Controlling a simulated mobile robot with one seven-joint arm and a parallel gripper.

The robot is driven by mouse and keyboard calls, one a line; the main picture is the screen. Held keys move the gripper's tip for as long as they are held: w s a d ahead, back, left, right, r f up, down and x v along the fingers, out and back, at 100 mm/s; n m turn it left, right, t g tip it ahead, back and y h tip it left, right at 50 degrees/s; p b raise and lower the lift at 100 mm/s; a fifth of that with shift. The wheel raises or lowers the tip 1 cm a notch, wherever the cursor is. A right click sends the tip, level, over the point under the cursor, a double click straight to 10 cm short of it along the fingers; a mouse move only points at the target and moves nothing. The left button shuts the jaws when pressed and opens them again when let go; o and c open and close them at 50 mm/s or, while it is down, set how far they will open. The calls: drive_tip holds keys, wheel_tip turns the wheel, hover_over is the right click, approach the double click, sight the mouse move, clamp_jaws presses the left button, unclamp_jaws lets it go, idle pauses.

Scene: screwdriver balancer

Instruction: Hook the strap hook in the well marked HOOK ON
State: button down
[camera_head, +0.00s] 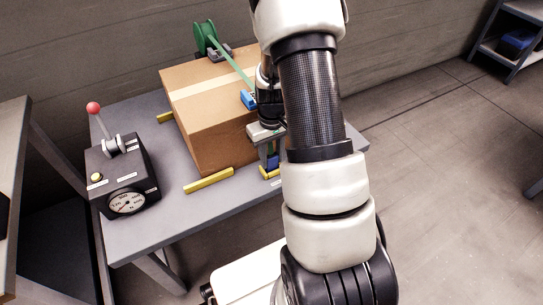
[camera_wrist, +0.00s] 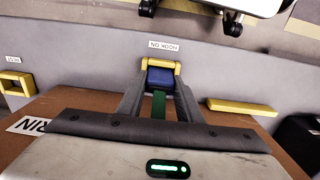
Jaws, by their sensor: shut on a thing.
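My gripper (camera_wrist: 160,88) is shut on the blue strap hook (camera_wrist: 160,77), with one dark finger on each side. The green strap (camera_wrist: 158,105) runs from the hook back between the fingers. The hook is right at the yellow well (camera_wrist: 177,67), under the upside-down HOOK ON label (camera_wrist: 163,46); I cannot tell how deep it sits. In the head view my gripper (camera_head: 270,152) points down at the box's right side, with the blue hook (camera_head: 273,160) just above the yellow well (camera_head: 270,174), partly hidden by my arm.
The cardboard box (camera_head: 205,115) stands on the grey table (camera_head: 155,215) between yellow bars (camera_head: 209,181). A green reel (camera_head: 205,38) feeds the strap over it. A blue piece (camera_head: 248,100) is on the box. A dark unit with red-knobbed lever and gauge (camera_head: 127,203) stands left. Another yellow well (camera_wrist: 14,86) is left in the wrist view.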

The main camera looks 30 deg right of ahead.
drive_tip(key=shift+w+r, duration=0.1)
drive_tip(key=c, duration=1.2)
unclamp_jaws()
wheel_tip(320, 180, up, 17)
drive_tip(key=p, duration=0.4)
drive_tip(key=shift+r+p, duration=0.2)
drive_tip(key=shift+p, duration=0.15)
